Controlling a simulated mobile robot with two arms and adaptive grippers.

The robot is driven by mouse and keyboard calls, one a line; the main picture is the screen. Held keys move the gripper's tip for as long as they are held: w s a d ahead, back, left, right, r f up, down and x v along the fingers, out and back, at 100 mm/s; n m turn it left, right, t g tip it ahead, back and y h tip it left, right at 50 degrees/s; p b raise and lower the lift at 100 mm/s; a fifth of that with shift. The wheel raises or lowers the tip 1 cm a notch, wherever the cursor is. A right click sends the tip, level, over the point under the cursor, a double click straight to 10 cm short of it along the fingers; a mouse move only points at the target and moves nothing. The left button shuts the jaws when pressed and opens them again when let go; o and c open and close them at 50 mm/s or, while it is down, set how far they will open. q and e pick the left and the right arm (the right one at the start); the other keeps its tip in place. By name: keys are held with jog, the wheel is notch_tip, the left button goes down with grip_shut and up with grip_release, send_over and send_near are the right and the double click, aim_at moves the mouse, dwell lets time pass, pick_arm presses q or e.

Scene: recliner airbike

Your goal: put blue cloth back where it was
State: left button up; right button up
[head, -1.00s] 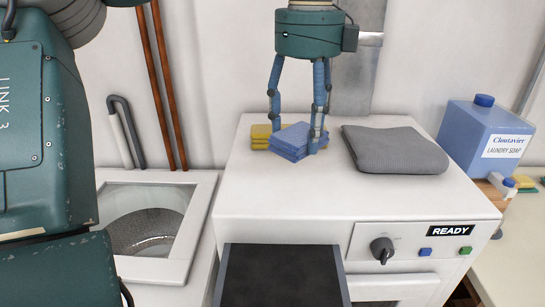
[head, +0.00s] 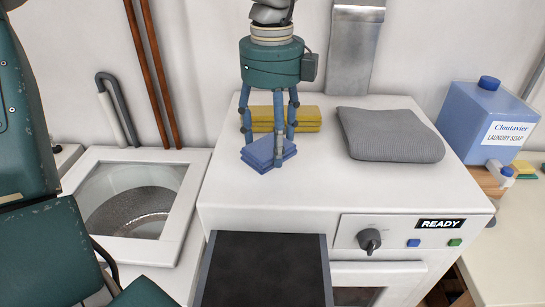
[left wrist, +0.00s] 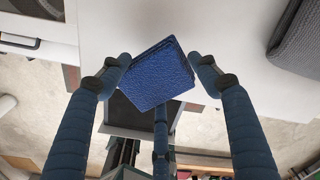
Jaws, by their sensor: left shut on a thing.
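The blue cloth (head: 268,152) is a small folded stack on the left part of the white machine top, in front of the yellow cloth. My left gripper (head: 268,150) points down over it, shut on it with its blue fingers around it. In the left wrist view the blue cloth (left wrist: 158,76) lies between the fingertips (left wrist: 160,75), turned at an angle. In the head view I cannot tell whether it touches the top or hangs just above it. My right gripper is not in view.
The yellow cloth (head: 298,118) lies behind the blue one. A grey folded towel (head: 390,134) lies to the right, and a blue soap jug (head: 488,118) stands beyond it. An open dark drawer (head: 265,272) juts out in front. A round-door washer (head: 135,205) stands at left.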

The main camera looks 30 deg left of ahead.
pick_arm(q)
jog(key=shift+f, duration=0.7)
notch_tip(320, 180, down, 3)
jog(key=shift+s+f+p, duration=0.1)
jog(key=shift+f+p, duration=0.05)
jog(key=shift+p, duration=0.35)
jog(key=shift+f, duration=0.25)
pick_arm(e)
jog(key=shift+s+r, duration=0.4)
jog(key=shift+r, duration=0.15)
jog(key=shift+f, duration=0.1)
pick_arm(q)
jog(key=shift+f, duration=0.1)
jog(key=o, duration=1)
jog(key=shift+o, duration=0.2)
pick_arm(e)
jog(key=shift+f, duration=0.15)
